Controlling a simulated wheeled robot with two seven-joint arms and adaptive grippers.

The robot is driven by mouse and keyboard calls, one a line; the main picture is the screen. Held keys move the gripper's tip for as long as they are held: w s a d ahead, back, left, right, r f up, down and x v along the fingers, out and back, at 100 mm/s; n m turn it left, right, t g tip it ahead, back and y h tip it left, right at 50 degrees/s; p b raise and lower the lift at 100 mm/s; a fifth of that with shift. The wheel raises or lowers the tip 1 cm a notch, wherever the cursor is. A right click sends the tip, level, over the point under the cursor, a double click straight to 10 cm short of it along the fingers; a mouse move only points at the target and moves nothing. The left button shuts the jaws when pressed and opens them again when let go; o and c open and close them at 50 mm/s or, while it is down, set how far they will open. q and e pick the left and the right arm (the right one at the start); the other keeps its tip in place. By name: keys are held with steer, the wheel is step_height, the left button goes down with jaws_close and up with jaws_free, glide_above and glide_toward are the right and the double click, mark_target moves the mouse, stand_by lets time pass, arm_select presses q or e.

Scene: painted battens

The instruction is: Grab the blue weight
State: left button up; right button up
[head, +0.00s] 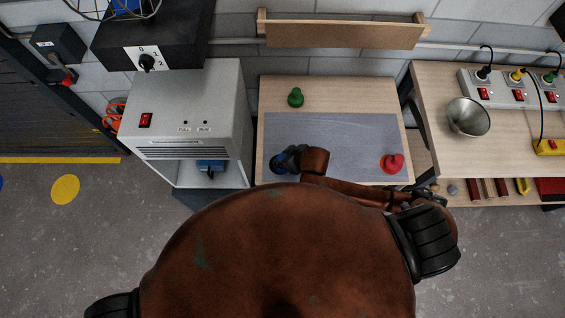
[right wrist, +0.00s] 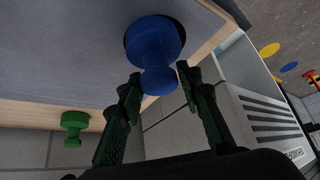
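The blue weight (right wrist: 155,45) has a wide round base and a narrower knob. In the right wrist view its knob lies between the fingertips of my right gripper (right wrist: 160,76). The fingers are apart, one on each side of the knob, and I see no clear grip on it. In the head view my right gripper (head: 291,157) is over the left part of the grey mat and partly hides the blue weight (head: 278,165). My left gripper is not in view.
A green weight (head: 295,98) stands on the wood behind the grey mat (head: 340,135). A red weight (head: 392,163) stands at the mat's right. A grey machine (head: 190,115) is close on the left. A metal bowl (head: 468,117) sits on the right-hand table.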

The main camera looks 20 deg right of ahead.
jaws_close()
stand_by(0.4)
steer(key=shift+w+r, duration=0.1)
steer(key=shift+r, duration=0.05)
